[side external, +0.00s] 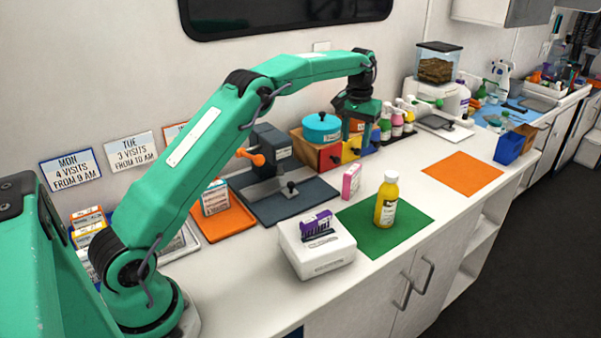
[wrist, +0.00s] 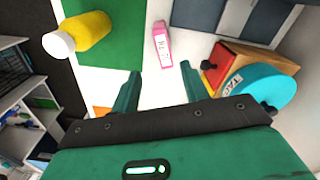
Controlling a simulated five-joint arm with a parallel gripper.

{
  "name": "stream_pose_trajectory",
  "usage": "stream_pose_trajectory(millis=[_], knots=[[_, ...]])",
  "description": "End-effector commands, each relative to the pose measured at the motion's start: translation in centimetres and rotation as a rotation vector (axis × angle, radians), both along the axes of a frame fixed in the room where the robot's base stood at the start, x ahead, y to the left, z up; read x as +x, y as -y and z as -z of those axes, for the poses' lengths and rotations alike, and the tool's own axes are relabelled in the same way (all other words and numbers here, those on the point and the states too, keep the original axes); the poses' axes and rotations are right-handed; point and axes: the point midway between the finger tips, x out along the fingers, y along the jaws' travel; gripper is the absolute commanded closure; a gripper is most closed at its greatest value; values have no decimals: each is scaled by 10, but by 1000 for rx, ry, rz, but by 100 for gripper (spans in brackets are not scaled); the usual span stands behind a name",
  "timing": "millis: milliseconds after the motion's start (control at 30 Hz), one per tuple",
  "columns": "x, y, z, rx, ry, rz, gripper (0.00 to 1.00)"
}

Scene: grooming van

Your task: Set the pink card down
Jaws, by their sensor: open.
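The pink card (side external: 351,181) is a small pink packet standing upright on the white counter, between the green mat (side external: 415,216) and the dark grey press base (side external: 290,205). It also shows in the wrist view (wrist: 162,43), beyond my fingertips and roughly in line with the gap between them. My gripper (side external: 358,138) is open and empty. It hangs above the counter, higher than the card and apart from it, in front of the wooden drawer box. Both fingers show in the wrist view (wrist: 160,72) with nothing between them.
A yellow bottle (side external: 386,199) stands on the green mat. A white box (side external: 316,250) with a purple item on it is at the front left. The wooden box (side external: 317,152) carries a turquoise pot (side external: 321,127). An orange mat (side external: 462,174) to the right is bare.

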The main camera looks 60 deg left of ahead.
Motion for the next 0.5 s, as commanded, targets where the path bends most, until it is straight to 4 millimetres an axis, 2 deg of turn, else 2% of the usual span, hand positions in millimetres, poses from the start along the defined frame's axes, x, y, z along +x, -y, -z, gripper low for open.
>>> stream_pose_trajectory(millis=[33,267,500], knots=[[-4,4,-11,3,12,8,55],[-33,22,-55,13,63,50,55],[-73,43,-95,25,121,95,55]])
